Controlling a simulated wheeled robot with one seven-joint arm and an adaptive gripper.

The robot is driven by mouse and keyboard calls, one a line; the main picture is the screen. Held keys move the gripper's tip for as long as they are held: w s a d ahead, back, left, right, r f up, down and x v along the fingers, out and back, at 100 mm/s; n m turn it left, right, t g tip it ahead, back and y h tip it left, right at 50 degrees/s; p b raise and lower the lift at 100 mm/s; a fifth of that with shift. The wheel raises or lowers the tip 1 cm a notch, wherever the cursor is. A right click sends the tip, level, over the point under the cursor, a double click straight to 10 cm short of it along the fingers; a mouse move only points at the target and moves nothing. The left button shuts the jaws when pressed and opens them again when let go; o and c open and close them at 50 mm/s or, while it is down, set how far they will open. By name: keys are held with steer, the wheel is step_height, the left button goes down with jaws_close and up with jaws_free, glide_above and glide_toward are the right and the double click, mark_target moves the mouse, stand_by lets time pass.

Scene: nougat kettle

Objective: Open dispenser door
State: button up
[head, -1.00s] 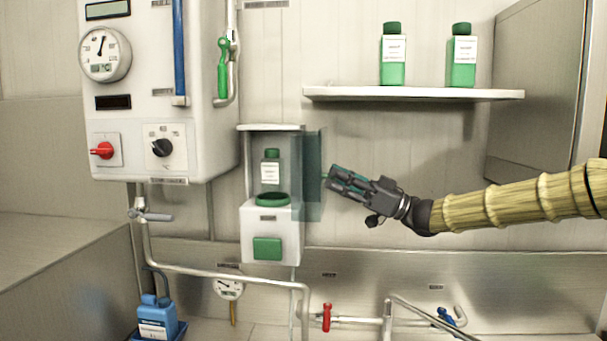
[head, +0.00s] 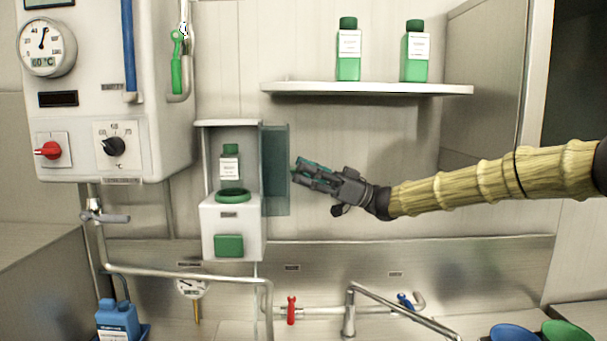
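The dispenser (head: 232,232) is a white wall box with a green ring and a green square on its front. A green-capped bottle (head: 230,165) stands inside its upper recess. The dispenser door (head: 275,190) is a see-through bluish panel. It stands swung out at the right side, and the recess front is uncovered. My gripper (head: 297,172) points left, with its fingertips right beside the door's outer edge. I cannot tell whether they touch the door or how far apart the fingers are.
A shelf (head: 365,89) with two green bottles is above my gripper. A white control box (head: 95,90) with a gauge and knobs hangs at the left. Pipes with a red valve (head: 291,310) run below. The wall under my arm is clear.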

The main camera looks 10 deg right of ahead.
steer(key=shift+f, duration=0.1)
steer(key=v, duration=0.7)
steer(key=shift+d, duration=0.3)
